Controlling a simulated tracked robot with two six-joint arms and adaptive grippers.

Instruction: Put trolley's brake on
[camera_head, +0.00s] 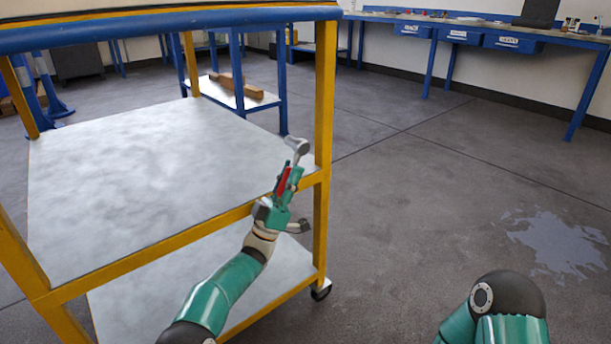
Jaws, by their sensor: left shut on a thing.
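The trolley (322,120) has a yellow frame and grey shelves, and fills the left side of the head view. A caster wheel (320,291) shows at the foot of its near right post; I cannot make out a brake on it. My left gripper (288,183) is at the near right corner of the middle shelf, beside the yellow post and well above the caster. It is shut on a slim red thing (284,176). A rounded grey piece (298,145) shows just beyond the fingers; I cannot tell whether it belongs to the red thing. My right gripper is out of view.
The middle shelf (130,170) is bare. A blue-framed cart (238,95) with wooden blocks (238,85) stands behind the trolley. A blue workbench (480,32) runs along the back wall. The floor at right is open, with a pale wet-looking patch (560,242).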

